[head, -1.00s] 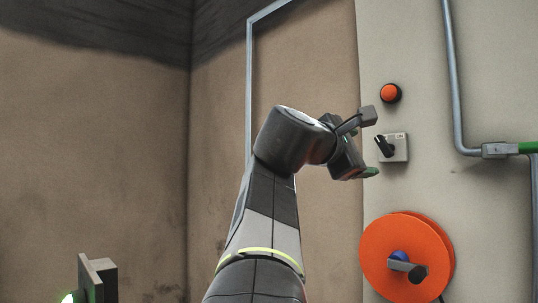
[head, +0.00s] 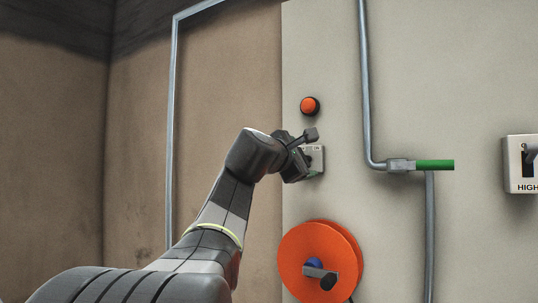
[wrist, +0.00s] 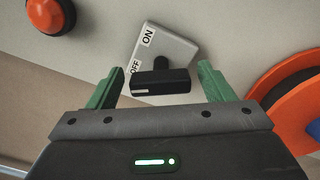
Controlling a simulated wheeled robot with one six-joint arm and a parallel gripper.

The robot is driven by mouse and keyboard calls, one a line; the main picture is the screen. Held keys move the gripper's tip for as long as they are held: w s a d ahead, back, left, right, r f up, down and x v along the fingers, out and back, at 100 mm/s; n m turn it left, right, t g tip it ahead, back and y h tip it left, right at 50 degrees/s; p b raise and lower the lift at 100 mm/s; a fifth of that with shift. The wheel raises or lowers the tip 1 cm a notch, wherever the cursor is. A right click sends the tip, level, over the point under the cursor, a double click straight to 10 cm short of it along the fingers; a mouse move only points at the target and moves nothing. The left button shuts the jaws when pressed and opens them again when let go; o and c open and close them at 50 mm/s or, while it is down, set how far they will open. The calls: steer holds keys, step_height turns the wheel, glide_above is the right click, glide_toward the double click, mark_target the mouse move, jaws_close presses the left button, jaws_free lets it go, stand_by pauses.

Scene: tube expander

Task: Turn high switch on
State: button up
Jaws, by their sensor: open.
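A pale plate marked HIGH (head: 520,187) with a dark switch is on the wall at the right edge of the head view, partly cut off. My gripper (head: 316,155) is far to its left, at a small grey ON/OFF plate (head: 318,152) below an orange button. In the wrist view my gripper (wrist: 160,85) is open, its green fingers on either side of a black knob (wrist: 160,82) in front of the grey plate (wrist: 175,50). The knob's white-marked end lies near the OFF label. I cannot tell whether the fingers touch it.
The orange button (head: 310,106) sits just above my gripper. An orange wheel with a crank (head: 318,262) is below. A grey pipe (head: 366,90) and a green bar (head: 434,165) lie between my gripper and the HIGH plate.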

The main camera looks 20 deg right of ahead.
steer(key=shift+w+d, duration=0.1)
steer(key=shift+d, duration=0.1)
steer(key=c, duration=1)
steer(key=shift+f+m, duration=0.1)
steer(key=shift+m, duration=0.2)
steer(key=m+b, duration=0.2)
steer(key=m, duration=0.3)
steer(key=shift+f+b, duration=0.15)
steer(key=shift+b, duration=0.25)
steer(key=m+b, duration=0.2)
steer(key=m, duration=0.4)
steer(key=shift+m, duration=0.4)
